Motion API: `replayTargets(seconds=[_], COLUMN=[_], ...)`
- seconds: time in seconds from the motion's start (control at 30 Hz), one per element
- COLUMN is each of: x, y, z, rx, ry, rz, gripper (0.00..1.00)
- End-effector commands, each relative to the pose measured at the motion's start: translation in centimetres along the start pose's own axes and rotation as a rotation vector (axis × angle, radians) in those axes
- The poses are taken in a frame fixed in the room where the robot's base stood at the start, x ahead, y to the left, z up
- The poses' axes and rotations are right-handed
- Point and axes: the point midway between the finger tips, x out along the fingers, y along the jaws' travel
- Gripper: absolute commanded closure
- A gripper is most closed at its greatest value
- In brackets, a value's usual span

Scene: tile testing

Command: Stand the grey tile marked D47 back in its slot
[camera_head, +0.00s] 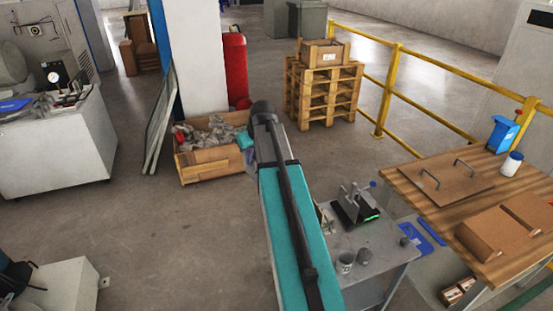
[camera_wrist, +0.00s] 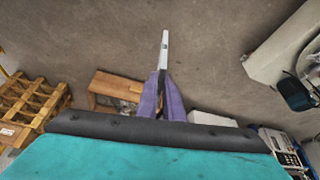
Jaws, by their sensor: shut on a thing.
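In the wrist view my gripper (camera_wrist: 161,78), with purple fingers, is shut on a thin pale grey tile (camera_wrist: 164,45). The tile shows nearly edge-on and points away from the fingers, over the floor. I cannot read any marking on it. In the head view my own arm hides the gripper and the tile. I cannot make out the slot in either view.
A grey table (camera_head: 385,240) to the right of my arm bears a dark device (camera_head: 356,205) and small cups (camera_head: 345,262). A wooden bench (camera_head: 440,205) stands further right. A scrap crate (camera_head: 205,168) and pallets (camera_head: 325,90) lie beyond.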

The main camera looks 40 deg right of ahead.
Motion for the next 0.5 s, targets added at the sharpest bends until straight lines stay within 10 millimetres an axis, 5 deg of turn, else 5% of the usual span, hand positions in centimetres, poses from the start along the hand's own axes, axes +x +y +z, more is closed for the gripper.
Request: replayTargets(seconds=[0.5], x=[-4.5], y=[-17.0], z=[-1.5], rx=[-0.065], ry=[0.013], rz=[-0.027], gripper=[1.0])
